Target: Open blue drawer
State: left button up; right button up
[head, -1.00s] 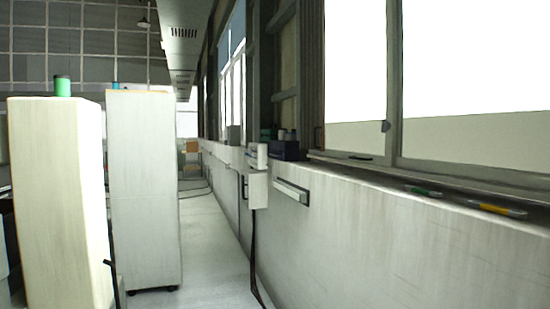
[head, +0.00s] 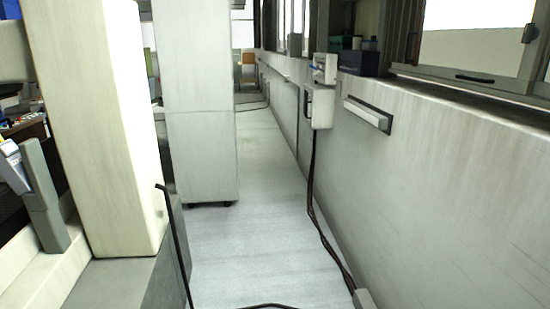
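I cannot make out a blue drawer in the head view. A small blue thing (head: 10,9) shows at the top left corner, cut off by the picture edge; I cannot tell whether it is a drawer. Neither of my grippers is in view.
A tall pale cabinet (head: 100,130) stands close on the left, with a white cabinet (head: 201,150) behind it. A clear floor aisle (head: 255,200) runs between them and the right wall (head: 440,190). Black cables (head: 318,215) hang down to the floor. A dark box (head: 358,62) sits on the sill.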

aim_at(356, 70)
jog(key=i, duration=2.35)
